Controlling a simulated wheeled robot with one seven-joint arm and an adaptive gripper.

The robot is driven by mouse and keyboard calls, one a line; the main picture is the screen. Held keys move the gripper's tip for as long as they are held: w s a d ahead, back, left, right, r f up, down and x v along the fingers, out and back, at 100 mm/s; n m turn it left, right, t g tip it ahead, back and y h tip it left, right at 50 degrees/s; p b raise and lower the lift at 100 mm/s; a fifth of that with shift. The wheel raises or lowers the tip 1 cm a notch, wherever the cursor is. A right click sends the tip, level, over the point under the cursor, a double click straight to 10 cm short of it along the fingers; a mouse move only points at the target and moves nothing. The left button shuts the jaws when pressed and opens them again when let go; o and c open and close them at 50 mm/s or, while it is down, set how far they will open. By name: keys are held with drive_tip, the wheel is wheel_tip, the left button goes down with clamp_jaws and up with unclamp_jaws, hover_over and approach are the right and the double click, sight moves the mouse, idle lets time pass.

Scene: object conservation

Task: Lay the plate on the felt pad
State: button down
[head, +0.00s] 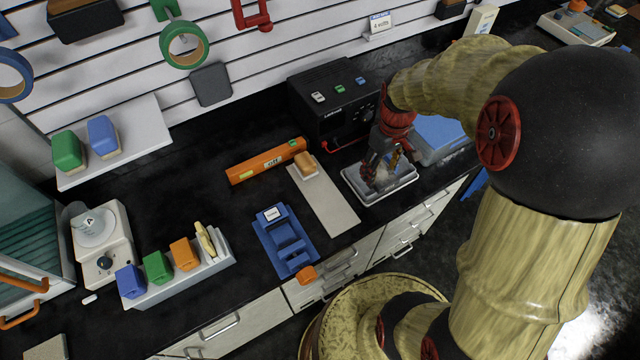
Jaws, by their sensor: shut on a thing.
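My gripper (381,170) is low over a shallow light-rimmed tray (378,199) on the right part of the dark bench. Its fingers are closed on a small greyish piece (384,181), which I take to be the plate. The fingers hide much of it, and I cannot tell whether it touches the tray. The tray's inside looks grey. I cannot make out for certain which surface is the felt pad; it may be the grey lining in this tray.
A pale board (335,208) with a wooden block (305,163) lies left of the tray. A black box (335,95) stands behind, and a blue-topped case (440,135) is close on the right. A blue holder (285,243) and orange level (266,162) lie further left.

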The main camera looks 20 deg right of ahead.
drive_tip(key=w+a+f+b, duration=0.1)
drive_tip(key=w+a+f, duration=0.15)
drive_tip(key=a, duration=0.45)
drive_tip(key=b, duration=0.1)
hover_over(328, 202)
drive_tip(key=d, duration=0.2)
drive_tip(key=f, duration=0.5)
drive_tip(key=shift+s+a+f, duration=0.2)
drive_tip(key=shift+s+a, duration=0.05)
drive_tip(key=shift+w+a+f, duration=0.15)
drive_tip(key=shift+a+f, duration=0.45)
drive_tip(key=shift+f, duration=0.1)
drive_tip(key=shift+w+a+f+b, duration=0.15)
drive_tip(key=shift+f+b, duration=0.45)
drive_tip(key=shift+f, duration=1.05)
drive_tip(key=shift+f, duration=0.15)
drive_tip(key=c, duration=0.8)
unclamp_jaws()
drive_tip(key=shift+o, duration=0.2)
